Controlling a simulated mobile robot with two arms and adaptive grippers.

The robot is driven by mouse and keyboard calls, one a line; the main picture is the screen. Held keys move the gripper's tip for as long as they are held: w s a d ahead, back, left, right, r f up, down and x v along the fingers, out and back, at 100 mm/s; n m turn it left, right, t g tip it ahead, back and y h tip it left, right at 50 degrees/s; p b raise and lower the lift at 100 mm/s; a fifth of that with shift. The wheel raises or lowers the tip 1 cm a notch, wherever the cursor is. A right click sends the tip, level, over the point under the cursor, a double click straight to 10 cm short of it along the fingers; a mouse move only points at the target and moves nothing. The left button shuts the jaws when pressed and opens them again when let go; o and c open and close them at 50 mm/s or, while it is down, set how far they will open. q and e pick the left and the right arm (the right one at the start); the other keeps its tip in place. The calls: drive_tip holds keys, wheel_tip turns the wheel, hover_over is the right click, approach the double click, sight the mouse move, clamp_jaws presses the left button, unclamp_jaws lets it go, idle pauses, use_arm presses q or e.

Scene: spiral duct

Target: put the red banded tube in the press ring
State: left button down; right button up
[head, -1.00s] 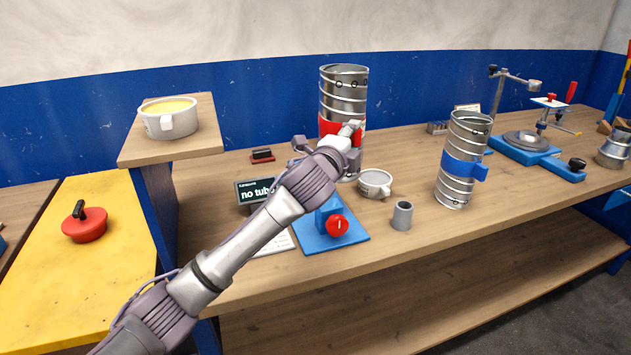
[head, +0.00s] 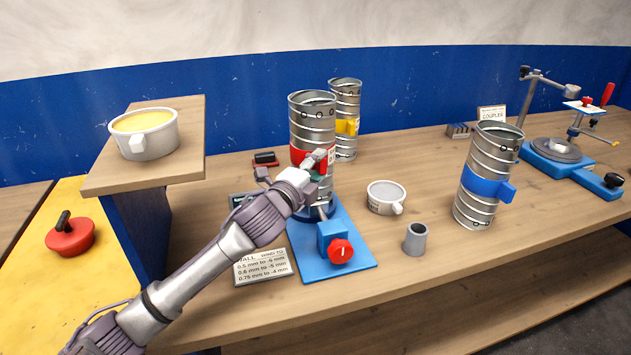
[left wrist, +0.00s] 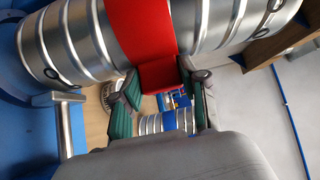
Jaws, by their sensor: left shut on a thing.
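The red banded tube (head: 312,120) is a tall ribbed metal tube, upright at the back of the blue press (head: 345,262) with the red knob. My left gripper (head: 314,172) is shut on the tube's red tab. In the left wrist view the green-padded fingers (left wrist: 158,98) are on either side of the red tab (left wrist: 160,77). The tube's lower end is at the blue ring (head: 318,210) on the press base. My arm hides part of it, so I cannot tell whether it is seated or just above. My right gripper is not in view.
A yellow banded tube (head: 346,118) stands behind, and a blue banded tube (head: 489,175) stands to the right. A white cup (head: 386,197) and a small grey cylinder (head: 415,239) are close to the press. A raised shelf with a pot (head: 143,135) is at left.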

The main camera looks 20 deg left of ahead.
use_arm(q)
drive_tip(key=shift+s+a, duration=0.15)
drive_tip(key=shift+s, duration=0.05)
drive_tip(key=shift+f, duration=0.3)
wheel_tip(320, 180, down, 4)
drive_tip(key=shift+r, duration=0.15)
drive_tip(key=c, duration=1)
unclamp_jaws()
drive_tip(key=o, duration=0.4)
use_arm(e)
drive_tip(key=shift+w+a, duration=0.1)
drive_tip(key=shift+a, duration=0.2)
